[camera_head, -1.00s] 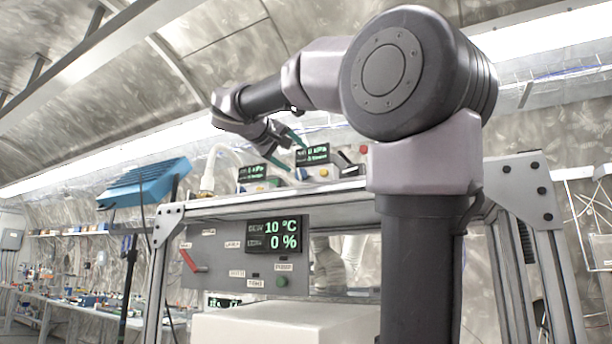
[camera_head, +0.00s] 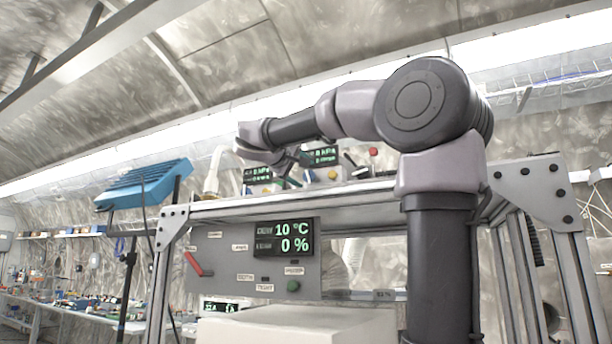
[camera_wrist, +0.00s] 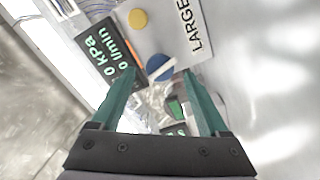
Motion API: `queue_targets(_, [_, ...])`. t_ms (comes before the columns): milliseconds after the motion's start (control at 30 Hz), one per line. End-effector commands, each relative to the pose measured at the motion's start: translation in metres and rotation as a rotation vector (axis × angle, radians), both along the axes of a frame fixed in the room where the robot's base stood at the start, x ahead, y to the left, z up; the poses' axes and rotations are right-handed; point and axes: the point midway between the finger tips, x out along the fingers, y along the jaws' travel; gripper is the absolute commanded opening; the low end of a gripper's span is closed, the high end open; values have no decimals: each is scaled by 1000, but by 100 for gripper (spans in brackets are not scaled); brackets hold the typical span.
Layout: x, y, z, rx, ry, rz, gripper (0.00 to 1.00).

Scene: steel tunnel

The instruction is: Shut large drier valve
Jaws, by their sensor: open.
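In the wrist view, a sign reading "LARGE" (camera_wrist: 192,38) is on a pale panel. Beside it is a round blue part (camera_wrist: 158,66) with a pale bar across it, perhaps the large drier valve's handle; I cannot tell its setting. My gripper (camera_wrist: 159,75) is open, its two green fingers on either side of the blue part in the picture. I see no contact and cannot judge the distance. In the head view, my gripper (camera_head: 290,170) is low by the display boxes on top of the frame, and the valve cannot be made out there.
A display reading 0 kPa and 0 l/min (camera_wrist: 106,50) and a yellow button (camera_wrist: 137,18) are near the fingers. Below the frame top, a grey panel (camera_head: 220,262) has a red handle (camera_head: 198,264). A blue device (camera_head: 145,184) stands left on a pole.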

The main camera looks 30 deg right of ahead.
Motion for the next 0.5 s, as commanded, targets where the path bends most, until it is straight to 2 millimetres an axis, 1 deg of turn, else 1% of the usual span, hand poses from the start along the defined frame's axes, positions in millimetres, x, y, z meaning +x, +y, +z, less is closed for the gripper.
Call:
queue_targets(100, [9, -12, 0, 1, 1, 0, 78])
queue_targets(200, [14, -17, 0, 1, 1, 1, 78])
queue_targets(500, [16, -20, 0, 1, 0, 1, 78])
